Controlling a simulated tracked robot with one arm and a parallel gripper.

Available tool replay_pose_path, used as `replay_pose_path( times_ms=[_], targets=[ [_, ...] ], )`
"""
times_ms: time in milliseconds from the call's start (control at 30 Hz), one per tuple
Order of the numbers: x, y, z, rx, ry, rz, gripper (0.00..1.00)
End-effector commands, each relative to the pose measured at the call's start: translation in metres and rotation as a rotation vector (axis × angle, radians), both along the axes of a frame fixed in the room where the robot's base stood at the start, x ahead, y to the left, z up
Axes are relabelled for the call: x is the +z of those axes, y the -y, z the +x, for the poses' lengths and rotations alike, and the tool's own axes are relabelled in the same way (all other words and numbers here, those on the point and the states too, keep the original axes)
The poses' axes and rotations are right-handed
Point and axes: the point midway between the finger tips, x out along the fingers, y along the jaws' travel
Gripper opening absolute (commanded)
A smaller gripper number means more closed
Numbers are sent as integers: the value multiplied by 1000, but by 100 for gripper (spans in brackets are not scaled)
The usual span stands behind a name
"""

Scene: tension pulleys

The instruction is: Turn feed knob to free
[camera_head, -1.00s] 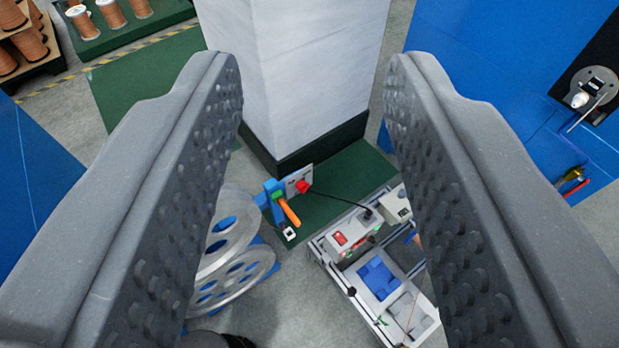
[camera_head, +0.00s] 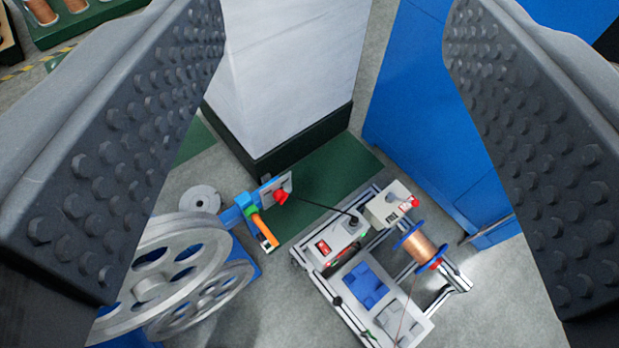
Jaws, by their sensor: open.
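My gripper (camera_head: 335,30) is open and empty. Its two grey studded fingers frame the left and right of the view, wide apart. Between and beyond them, a small upright grey plate (camera_head: 288,184) carries a red knob (camera_head: 281,196). Beside it are a blue bracket (camera_head: 236,212), a green part and an orange handle (camera_head: 265,231) slanting down to the right. A wire-feed machine (camera_head: 335,280) stands to the right, with a red switch (camera_head: 323,247) and a dark knob (camera_head: 353,222) on its box. I cannot tell which of these is the feed knob. No finger touches any of them.
Large grey pulley wheels (camera_head: 165,262) stand at the lower left. A white column (camera_head: 285,80) with a dark base rises behind the plate. A copper wire spool (camera_head: 425,245) sits at the machine's right. A blue cabinet (camera_head: 425,100) stands behind it. Grey floor lies between pulleys and machine.

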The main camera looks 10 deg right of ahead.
Motion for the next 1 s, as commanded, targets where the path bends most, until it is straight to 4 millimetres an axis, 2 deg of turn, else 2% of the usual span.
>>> replay_pose_path(
  times_ms=[33,100,267,500,667,800,1000],
  targets=[
    [-18,9,20,-16,1,-11,55],
    [-37,19,45,-31,10,-26,55],
    [-82,41,97,-48,32,-59,55],
    [-164,66,166,-28,58,-94,55],
    [-227,79,202,11,67,-103,55],
    [-287,86,228,61,73,-94,55],
    [-382,91,254,148,69,-54,55]
  ],
)
